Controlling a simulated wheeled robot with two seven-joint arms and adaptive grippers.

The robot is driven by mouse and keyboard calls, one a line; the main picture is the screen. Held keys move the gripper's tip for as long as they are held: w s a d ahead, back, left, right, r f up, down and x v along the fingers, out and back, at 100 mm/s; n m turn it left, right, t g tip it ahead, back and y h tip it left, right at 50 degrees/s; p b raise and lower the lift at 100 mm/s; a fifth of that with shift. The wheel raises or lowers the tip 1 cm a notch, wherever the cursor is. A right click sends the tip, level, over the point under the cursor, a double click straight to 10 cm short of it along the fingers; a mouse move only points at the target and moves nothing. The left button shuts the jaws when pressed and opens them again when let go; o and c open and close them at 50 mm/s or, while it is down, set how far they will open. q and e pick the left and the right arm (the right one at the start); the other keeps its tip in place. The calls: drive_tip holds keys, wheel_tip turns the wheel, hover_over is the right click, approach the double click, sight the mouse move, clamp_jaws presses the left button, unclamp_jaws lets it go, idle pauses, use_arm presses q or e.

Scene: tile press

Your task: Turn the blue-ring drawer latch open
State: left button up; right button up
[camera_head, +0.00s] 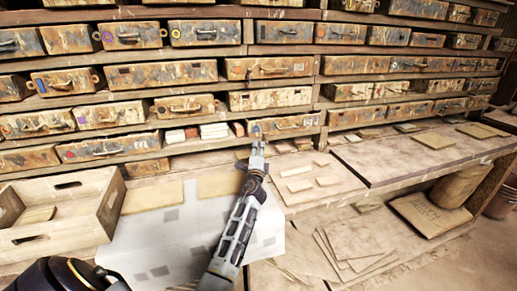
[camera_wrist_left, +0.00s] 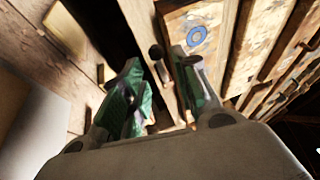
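The blue-ring drawer (camera_head: 290,125) sits in the lowest shelf row, with worn, paint-stained wood. Its blue ring (camera_wrist_left: 197,37) shows clearly in the left wrist view. A dark round knob (camera_wrist_left: 155,52), likely the latch, stands out beside the ring at the drawer's end. My left gripper (camera_head: 257,148) is just in front of this drawer's left end. In the left wrist view my left gripper (camera_wrist_left: 157,68) is open, its green-padded fingers apart with the knob between their tips. I cannot tell whether either finger touches it. My right gripper is not in view.
Other drawers fill the shelves above and beside. Stacked tiles (camera_head: 213,131) stand left of the drawer. A wooden crate (camera_head: 112,212) is at the left on the bench, next to a pale sheet (camera_head: 150,258). Loose tiles (camera_head: 300,186) lie right of my arm.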

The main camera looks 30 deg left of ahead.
use_arm(q)
drive_tip(key=v, duration=0.9)
idle(0.3)
drive_tip(key=shift+d, duration=0.1)
idle(0.3)
